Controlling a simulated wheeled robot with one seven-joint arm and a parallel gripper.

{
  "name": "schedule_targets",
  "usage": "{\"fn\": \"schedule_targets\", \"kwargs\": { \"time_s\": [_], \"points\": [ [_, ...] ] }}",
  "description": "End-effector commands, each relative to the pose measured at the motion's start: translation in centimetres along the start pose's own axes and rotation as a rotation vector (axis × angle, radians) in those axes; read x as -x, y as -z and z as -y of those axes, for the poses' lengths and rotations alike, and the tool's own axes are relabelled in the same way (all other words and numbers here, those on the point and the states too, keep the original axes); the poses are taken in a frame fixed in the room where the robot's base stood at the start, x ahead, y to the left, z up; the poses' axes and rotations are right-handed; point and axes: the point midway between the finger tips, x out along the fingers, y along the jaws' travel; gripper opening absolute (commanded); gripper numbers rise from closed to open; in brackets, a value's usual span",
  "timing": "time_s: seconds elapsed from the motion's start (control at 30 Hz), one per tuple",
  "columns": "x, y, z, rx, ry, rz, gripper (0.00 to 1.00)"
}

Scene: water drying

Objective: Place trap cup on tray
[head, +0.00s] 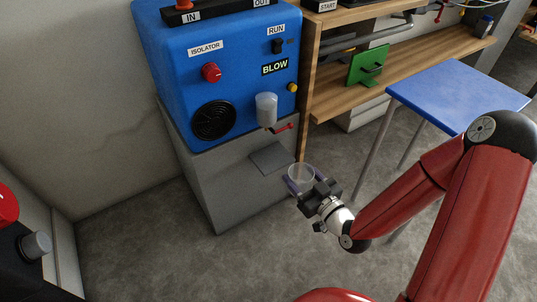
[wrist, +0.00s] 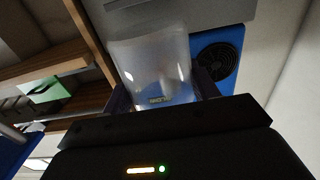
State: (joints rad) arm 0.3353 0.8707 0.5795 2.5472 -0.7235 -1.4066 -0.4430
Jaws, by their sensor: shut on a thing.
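The trap cup (head: 301,177) is a clear, round, open-topped cup. My gripper (head: 303,186) is shut on it and holds it in front of the grey cabinet, off any surface. No piece is plainly a tray; a flat grey plate (head: 271,158) is on the cabinet's front, and a blue-topped table (head: 455,92) stands at the right. I cannot tell which is the tray.
A blue machine (head: 235,75) sits on the grey cabinet (head: 235,185). A frosted bowl (head: 266,110) with a red lever (head: 283,128) projects from its front. A wooden shelf unit (head: 400,75) stands right of it. The grey floor (head: 185,255) is clear in front.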

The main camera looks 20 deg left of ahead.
Motion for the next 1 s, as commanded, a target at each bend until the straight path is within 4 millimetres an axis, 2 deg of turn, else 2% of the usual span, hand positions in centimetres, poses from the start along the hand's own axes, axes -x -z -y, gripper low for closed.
{"fn": "schedule_targets", "kwargs": {
  "time_s": [0.03, 0.4, 0.47, 0.7, 0.8, 1.0],
  "points": [
    [-0.4, -1.0, 0.0, 0.006, 0.001, -0.003, 0.34],
    [-3.7, -0.7, 0.1, 0.002, -0.001, -0.001, 0.34],
    [-5.3, -0.1, 0.2, -0.003, 0.001, -0.001, 0.34],
    [-10.6, -0.1, 0.1, -0.005, -0.001, 0.0, 0.34],
    [-12.0, -0.1, 0.1, -0.004, -0.001, 0.001, 0.34],
    [-13.7, -0.1, 0.1, -0.003, -0.001, 0.001, 0.34]
  ]
}}
